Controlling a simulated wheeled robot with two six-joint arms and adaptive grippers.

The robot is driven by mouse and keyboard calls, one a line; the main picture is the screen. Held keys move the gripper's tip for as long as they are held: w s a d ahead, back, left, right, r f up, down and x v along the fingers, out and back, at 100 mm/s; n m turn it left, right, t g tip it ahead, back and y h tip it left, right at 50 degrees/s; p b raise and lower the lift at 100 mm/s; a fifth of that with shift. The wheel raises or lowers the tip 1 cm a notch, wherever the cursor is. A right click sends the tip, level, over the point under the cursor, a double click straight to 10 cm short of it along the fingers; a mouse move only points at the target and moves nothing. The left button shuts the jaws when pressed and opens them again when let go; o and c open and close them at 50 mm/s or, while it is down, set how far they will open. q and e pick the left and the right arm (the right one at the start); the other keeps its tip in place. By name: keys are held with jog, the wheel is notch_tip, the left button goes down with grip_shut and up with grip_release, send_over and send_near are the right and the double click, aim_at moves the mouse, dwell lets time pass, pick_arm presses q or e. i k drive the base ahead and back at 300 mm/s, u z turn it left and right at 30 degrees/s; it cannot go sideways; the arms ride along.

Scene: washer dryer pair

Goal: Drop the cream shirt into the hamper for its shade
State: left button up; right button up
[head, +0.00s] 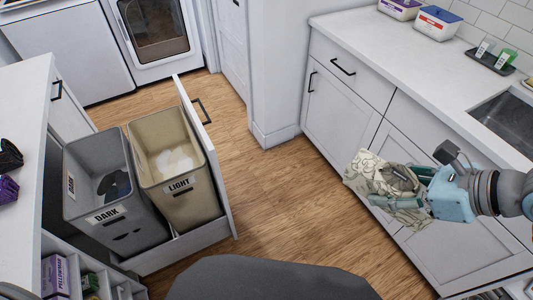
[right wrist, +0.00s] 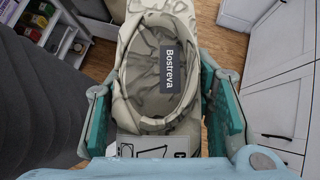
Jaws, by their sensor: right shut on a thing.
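My right gripper (head: 400,188) is shut on the cream shirt (head: 366,172), which has a grey floral pattern and hangs bunched in front of the right-hand cabinets. In the right wrist view the shirt (right wrist: 150,25) lies between the teal fingers, its collar opening and a dark "Bostreva" label facing the camera. The light hamper (head: 195,208), tan and labelled LIGHT, stands in a pulled-out drawer at left with white cloth inside. The grey dark hamper (head: 135,236), labelled DARK, is beside it with dark cloth inside. The shirt is well right of both. My left gripper is not in view.
The open drawer's front panel (head: 207,160) stands right of the light hamper. Wood floor (head: 285,190) lies clear between drawer and right cabinets. A counter (head: 400,62) with tubs and a sink (head: 508,122) is at right; a white counter (head: 22,100) is at left.

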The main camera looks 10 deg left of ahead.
aim_at(181, 172)
jog(key=z, duration=0.35)
jog(key=i, duration=2.55)
jog(key=u, duration=4.35)
jog(key=i, duration=0.5)
jog(key=z, duration=0.05)
